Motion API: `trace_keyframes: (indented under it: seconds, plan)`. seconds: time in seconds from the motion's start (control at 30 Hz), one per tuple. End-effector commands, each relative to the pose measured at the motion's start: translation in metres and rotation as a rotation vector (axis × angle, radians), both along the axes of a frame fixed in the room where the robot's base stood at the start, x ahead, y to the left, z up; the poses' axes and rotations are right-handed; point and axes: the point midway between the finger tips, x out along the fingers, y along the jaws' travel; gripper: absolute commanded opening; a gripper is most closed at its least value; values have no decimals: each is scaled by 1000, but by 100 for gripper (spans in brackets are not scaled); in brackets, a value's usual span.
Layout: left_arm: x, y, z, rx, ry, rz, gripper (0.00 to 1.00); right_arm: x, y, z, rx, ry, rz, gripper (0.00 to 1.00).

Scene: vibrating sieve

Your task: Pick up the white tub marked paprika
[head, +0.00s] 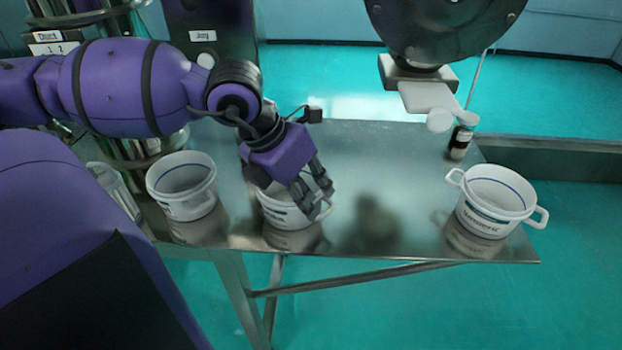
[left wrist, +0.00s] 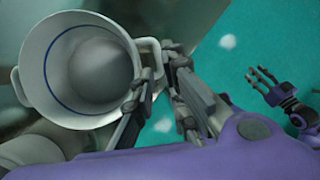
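Three white tubs stand along the steel table. The middle tub (head: 284,212) is partly covered by my left gripper, and its label is too hidden to read. It also shows in the left wrist view (left wrist: 38,75), open at the top, with a blue line inside. My left gripper (head: 312,202) is open at this tub's right side, with its fingers around the side handle (left wrist: 154,58). I cannot tell whether they touch it. The left tub (head: 190,206) has a label too small to read. My right gripper (left wrist: 257,80) shows open and empty in the left wrist view.
The right tub (head: 487,220), its label not clearly legible, stands at the table's right end. A small dark bottle (head: 459,143) stands behind it. Machine parts hang above the back right. The steel table (head: 385,165) is clear between the middle and right tubs.

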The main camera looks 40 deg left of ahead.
Motion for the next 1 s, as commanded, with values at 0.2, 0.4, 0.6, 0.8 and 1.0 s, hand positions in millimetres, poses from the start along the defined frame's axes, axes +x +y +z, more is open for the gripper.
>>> trace_keyframes:
  seconds: [0.2, 0.4, 0.6, 0.8, 1.0]
  plan:
    - [4, -1, -13, 14, 2, -3, 13, -23, -2, -17, 0, 45, -10, 40]
    - [12, -6, -34, 13, 3, -2, 13, -49, -11, -39, -17, 98, -13, 40]
    - [23, -14, -60, 9, 1, -1, 13, -47, -19, -43, -33, 88, -11, 40]
    - [29, -17, -70, 13, -3, -1, 13, -27, -20, -35, -36, 45, -9, 40]
    - [29, -17, -69, 13, -4, -1, 11, -27, -15, -35, -26, 48, -18, 40]
